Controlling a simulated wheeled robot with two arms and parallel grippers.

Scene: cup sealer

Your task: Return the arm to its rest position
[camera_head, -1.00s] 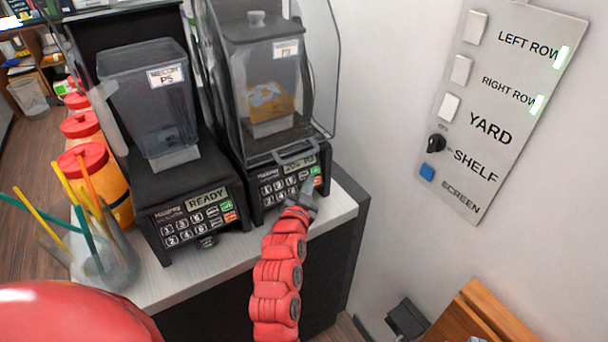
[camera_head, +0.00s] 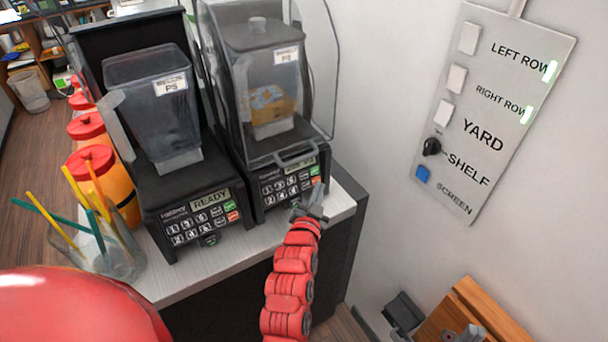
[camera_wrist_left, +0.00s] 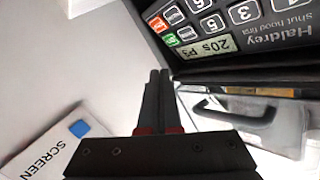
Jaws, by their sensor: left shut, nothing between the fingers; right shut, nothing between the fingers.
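My left arm (camera_head: 290,285), red and jointed, reaches up from the bottom of the head view. Its grey left gripper (camera_head: 317,197) is shut and empty, just in front of the lower right edge of the right blender's keypad (camera_head: 288,184). In the left wrist view the two dark fingers of the left gripper (camera_wrist_left: 160,77) lie together near the keypad (camera_wrist_left: 240,20), with no clear contact. The wrist view's display reads 20s P3. A grey tip at the bottom right of the head view looks like my right gripper (camera_head: 465,334), shut; its arm is hidden.
The right blender (camera_head: 262,75) has a clear hood over its jar. The left blender (camera_head: 160,100) shows READY. A glass of stirrers (camera_head: 115,258) and red-capped bottles (camera_head: 90,165) stand at left. A labelled wall panel (camera_head: 490,110) and a wooden item (camera_head: 485,310) are at right.

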